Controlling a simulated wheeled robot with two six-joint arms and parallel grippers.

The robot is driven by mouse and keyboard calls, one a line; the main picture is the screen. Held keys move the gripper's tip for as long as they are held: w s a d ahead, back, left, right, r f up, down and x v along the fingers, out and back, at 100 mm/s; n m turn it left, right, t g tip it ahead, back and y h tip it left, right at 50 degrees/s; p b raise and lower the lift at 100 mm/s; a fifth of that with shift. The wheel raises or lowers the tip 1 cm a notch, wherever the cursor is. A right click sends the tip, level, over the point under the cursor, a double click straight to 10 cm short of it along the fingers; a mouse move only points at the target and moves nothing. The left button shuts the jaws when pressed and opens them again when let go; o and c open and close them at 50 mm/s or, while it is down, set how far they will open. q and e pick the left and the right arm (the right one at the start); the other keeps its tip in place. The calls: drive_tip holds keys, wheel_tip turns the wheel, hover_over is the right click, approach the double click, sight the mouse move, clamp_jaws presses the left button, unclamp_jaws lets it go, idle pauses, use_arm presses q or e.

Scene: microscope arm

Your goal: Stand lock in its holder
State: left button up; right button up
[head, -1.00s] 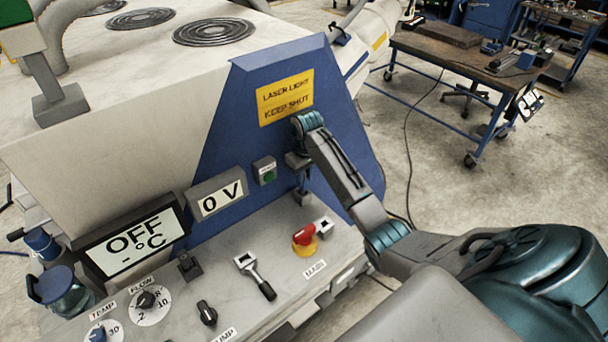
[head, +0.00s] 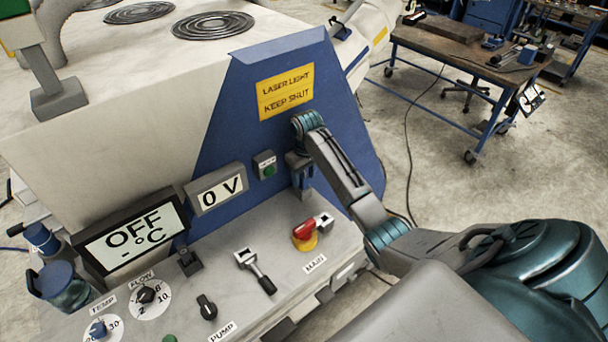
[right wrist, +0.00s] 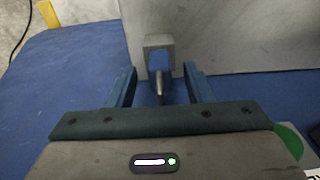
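My right gripper (head: 301,181) points down in front of the blue panel, just above the grey console top. In the right wrist view its two blue fingers (right wrist: 160,88) are apart. Between and beyond them is a small blue piece with a thin metal pin, which looks like the lock (right wrist: 160,62). Gaps show on both sides of it, so the fingers do not grip it. A grey block (right wrist: 158,41) is right behind it and may be its holder; I cannot tell whether the lock sits in it. My left gripper is not in view.
The red and yellow main switch (head: 307,232) stands on the console in front of the gripper. A black-handled lever (head: 256,271) is left of it. A blue-framed workbench (head: 460,55) stands far right.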

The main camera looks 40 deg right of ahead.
drive_tip(key=shift+r, duration=0.1)
drive_tip(key=shift+r, duration=0.35)
wheel_tip(320, 180, up, 5)
drive_tip(key=shift+s+b, duration=0.15)
drive_tip(key=shift+b, duration=1)
wheel_tip(320, 180, up, 4)
drive_tip(key=shift+s+f+p, duration=0.1)
drive_tip(key=shift+f+p, duration=0.05)
drive_tip(key=shift+p, duration=0.9)
drive_tip(key=shift+s+r+p, duration=0.1)
drive_tip(key=shift+r+p, duration=0.55)
drive_tip(key=shift+p, duration=0.05)
drive_tip(key=shift+f, duration=0.1)
